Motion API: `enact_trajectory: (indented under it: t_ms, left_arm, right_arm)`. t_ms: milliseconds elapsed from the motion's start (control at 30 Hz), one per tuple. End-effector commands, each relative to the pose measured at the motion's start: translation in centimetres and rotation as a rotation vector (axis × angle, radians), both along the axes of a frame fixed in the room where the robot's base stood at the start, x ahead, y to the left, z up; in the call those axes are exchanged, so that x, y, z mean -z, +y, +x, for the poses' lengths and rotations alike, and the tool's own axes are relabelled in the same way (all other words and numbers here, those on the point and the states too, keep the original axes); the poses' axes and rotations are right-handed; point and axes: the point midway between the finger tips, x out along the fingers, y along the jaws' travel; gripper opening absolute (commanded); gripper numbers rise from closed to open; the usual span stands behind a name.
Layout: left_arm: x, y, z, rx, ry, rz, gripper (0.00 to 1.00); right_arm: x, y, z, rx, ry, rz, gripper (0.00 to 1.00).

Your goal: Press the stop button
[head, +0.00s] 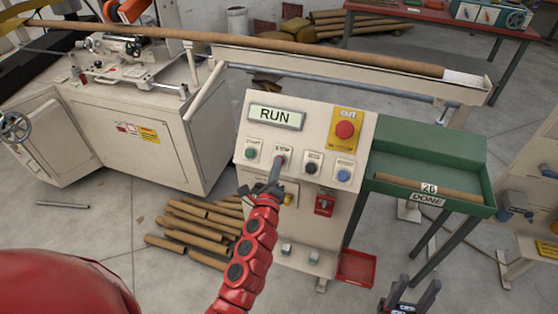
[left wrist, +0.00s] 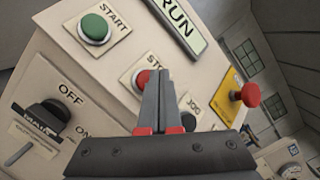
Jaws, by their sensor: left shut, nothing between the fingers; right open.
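The stop button (left wrist: 142,78) is small and red on the cream control panel (head: 300,128), and my fingers partly hide it in the left wrist view. It also shows in the head view (head: 280,157), right of the green start button (head: 250,154). My left gripper (head: 277,167) is shut and empty, with its fingertips (left wrist: 158,74) right at the stop button; I cannot tell if they touch it. The display (head: 276,115) reads RUN. My right gripper (head: 418,286) is open at the bottom of the head view, away from the panel.
A large red emergency button (head: 345,129) sits on a yellow plate at the panel's upper right. Black (head: 312,168) and blue (head: 343,175) buttons are right of stop. A green tray (head: 430,150) holding a tube stands to the right. Cardboard tubes (head: 200,220) lie on the floor.

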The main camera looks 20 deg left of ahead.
Motion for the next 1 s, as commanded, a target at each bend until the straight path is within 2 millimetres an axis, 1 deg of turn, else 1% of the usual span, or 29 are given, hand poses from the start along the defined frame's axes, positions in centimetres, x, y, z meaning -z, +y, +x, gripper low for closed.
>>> enact_trajectory:
  t_ms: [500,800,1000]
  left_arm:
    - [0.01,0.01,0.00,0.000,0.000,0.000,0.00]
    - [0.63,-0.01,0.56,-0.001,0.000,0.001,0.00]
    - [0.51,-0.01,0.66,-0.001,-0.001,0.000,0.00]
  right_arm:
    - [0.00,0.00,0.00,0.000,0.000,0.000,0.50]
    - [0.94,-0.01,0.00,0.000,0.000,0.000,0.50]
    - [0.88,0.00,0.00,0.000,0.000,0.000,0.50]
